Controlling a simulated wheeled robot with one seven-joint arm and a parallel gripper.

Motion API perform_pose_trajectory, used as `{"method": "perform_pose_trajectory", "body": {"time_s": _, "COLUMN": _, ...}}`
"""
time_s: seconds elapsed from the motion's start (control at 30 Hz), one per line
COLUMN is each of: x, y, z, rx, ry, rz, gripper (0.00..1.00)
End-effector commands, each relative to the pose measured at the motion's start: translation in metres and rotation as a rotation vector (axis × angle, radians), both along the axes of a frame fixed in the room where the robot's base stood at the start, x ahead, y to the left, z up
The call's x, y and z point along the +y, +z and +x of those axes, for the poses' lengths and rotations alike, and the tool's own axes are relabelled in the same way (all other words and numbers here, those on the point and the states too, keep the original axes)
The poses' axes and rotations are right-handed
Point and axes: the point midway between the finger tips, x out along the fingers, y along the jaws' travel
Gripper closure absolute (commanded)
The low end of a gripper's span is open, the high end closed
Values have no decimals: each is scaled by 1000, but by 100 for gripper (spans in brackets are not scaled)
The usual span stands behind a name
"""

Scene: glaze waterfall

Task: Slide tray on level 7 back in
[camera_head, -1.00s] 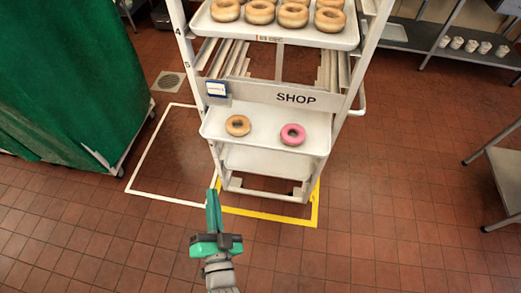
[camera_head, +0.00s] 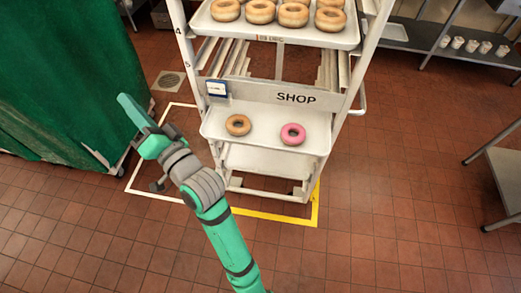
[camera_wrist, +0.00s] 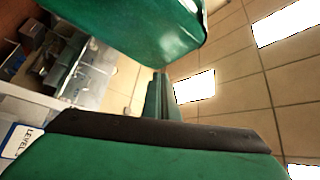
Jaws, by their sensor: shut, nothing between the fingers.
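A white tray (camera_head: 266,139) sits low in the white rack, below the SHOP sign, and its front appears to stick out past the uprights. No level number for this tray is readable. My gripper (camera_head: 124,100) is shut and empty, raised to the left of the rack and pointing up and left, apart from the tray. In the wrist view its green fingers (camera_wrist: 158,97) point toward the ceiling; the tray cannot be made out there.
The rack (camera_head: 345,95) holds a fuller tray of doughnuts (camera_head: 277,31) higher up. Another white surface (camera_head: 268,160) lies just below the low tray. A green-covered cart (camera_head: 70,90) stands close at left. A metal table (camera_head: 505,175) is at right. Tiled floor (camera_head: 400,230) is clear between.

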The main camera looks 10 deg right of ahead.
Motion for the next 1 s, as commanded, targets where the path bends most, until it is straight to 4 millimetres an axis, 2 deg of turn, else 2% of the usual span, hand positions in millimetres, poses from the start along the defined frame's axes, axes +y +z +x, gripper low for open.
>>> {"method": "perform_pose_trajectory", "body": {"time_s": 0.1, "x": 15, "y": 14, "z": 1, "rx": 2, "ry": 82, "rz": -50, "gripper": 100}}
{"method": "perform_pose_trajectory", "body": {"time_s": 0.23, "x": 31, "y": 19, "z": -1, "rx": 28, "ry": 164, "rz": -116, "gripper": 100}}
{"method": "perform_pose_trajectory", "body": {"time_s": 0.37, "x": 42, "y": 14, "z": -3, "rx": 69, "ry": 233, "rz": -201, "gripper": 100}}
{"method": "perform_pose_trajectory", "body": {"time_s": 0.57, "x": 49, "y": -8, "z": -6, "rx": 163, "ry": 309, "rz": -355, "gripper": 100}}
{"method": "perform_pose_trajectory", "body": {"time_s": 0.77, "x": 38, "y": -46, "z": -7, "rx": 293, "ry": 337, "rz": -531, "gripper": 100}}
{"method": "perform_pose_trajectory", "body": {"time_s": 0.87, "x": 23, "y": -68, "z": -6, "rx": 371, "ry": 332, "rz": -622, "gripper": 100}}
{"method": "perform_pose_trajectory", "body": {"time_s": 1.0, "x": -7, "y": -102, "z": -6, "rx": 493, "ry": 304, "rz": -750, "gripper": 100}}
